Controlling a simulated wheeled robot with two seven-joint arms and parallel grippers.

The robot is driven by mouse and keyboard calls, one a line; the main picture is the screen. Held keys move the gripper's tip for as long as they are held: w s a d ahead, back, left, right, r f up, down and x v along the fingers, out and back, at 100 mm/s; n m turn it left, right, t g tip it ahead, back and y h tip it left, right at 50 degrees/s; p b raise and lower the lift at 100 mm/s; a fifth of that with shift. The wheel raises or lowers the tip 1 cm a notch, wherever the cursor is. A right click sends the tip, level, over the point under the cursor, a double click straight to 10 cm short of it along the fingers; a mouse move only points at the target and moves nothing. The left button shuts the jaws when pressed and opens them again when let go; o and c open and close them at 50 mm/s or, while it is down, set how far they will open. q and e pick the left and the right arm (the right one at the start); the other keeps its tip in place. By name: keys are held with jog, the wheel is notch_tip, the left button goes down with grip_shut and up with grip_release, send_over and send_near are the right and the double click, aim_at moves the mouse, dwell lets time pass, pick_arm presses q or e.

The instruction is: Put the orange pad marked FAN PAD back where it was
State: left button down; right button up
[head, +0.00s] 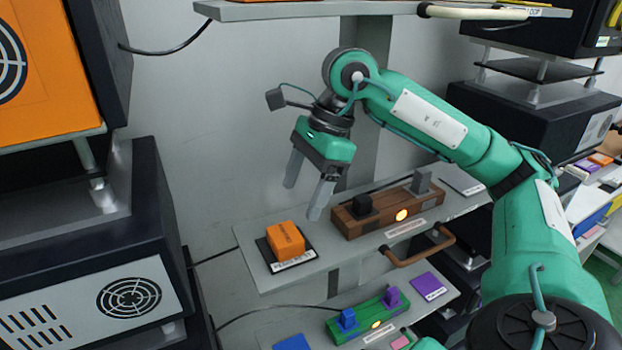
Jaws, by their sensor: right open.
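An orange block-shaped pad (286,241) rests on a black square mat at the left end of the middle shelf (262,213). A white label (292,261) lies at the mat's front edge; its print is too small to read. My right gripper (304,200) hangs above and slightly behind the orange pad, fingers pointing down. It is open and empty, apart from the pad. My left gripper is not in view.
A brown wooden lever fixture (388,209) with a lit lamp stands right of the pad. A brown handle (424,247) sticks out at the shelf front. A green fixture (368,315) sits on the shelf below. Dark cabinets (90,240) fill the left.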

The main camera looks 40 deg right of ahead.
jog(key=shift+b+v, duration=0.4)
jog(key=shift+v, duration=1.7)
jog(key=shift+a+f, duration=0.1)
